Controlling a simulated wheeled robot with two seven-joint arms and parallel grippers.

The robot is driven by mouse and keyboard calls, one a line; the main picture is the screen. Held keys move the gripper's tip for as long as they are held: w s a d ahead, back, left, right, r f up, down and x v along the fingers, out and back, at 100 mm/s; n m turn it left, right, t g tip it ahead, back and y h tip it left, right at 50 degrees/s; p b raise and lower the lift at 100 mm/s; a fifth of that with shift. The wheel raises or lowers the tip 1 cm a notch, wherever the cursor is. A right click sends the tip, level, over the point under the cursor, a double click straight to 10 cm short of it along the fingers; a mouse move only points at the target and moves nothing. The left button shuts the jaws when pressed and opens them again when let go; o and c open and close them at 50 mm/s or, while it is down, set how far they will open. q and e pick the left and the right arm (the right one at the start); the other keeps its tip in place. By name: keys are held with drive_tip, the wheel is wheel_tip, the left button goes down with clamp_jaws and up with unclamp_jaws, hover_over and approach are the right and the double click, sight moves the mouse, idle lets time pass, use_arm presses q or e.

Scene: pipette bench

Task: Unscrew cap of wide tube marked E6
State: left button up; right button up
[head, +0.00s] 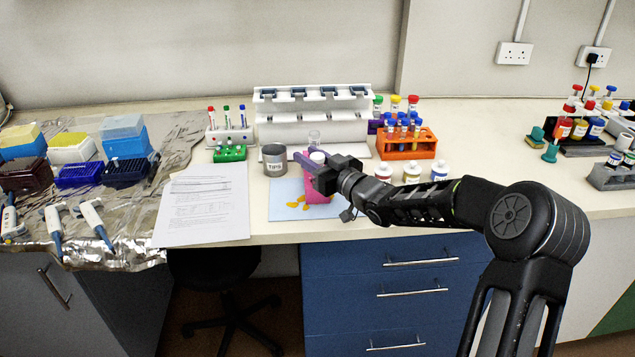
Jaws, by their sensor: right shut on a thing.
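The tube under the cap is hidden by the holder and the gripper. No E6 mark can be read at this size. My left gripper is not in view.
A metal cup (274,160) stands just left of the pink holder. An orange rack (407,151) with tubes and several small white bottles (412,172) stand to the right. A white pipette stand (313,110) is behind. Papers (205,205) lie at left.

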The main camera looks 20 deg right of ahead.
clamp_jaws()
drive_tip(key=shift+r, duration=0.1)
idle(0.4)
wheel_tip(320, 180, up, 10)
idle(0.4)
idle(0.4)
drive_tip(key=shift+c, duration=0.2)
unclamp_jaws()
clamp_jaws()
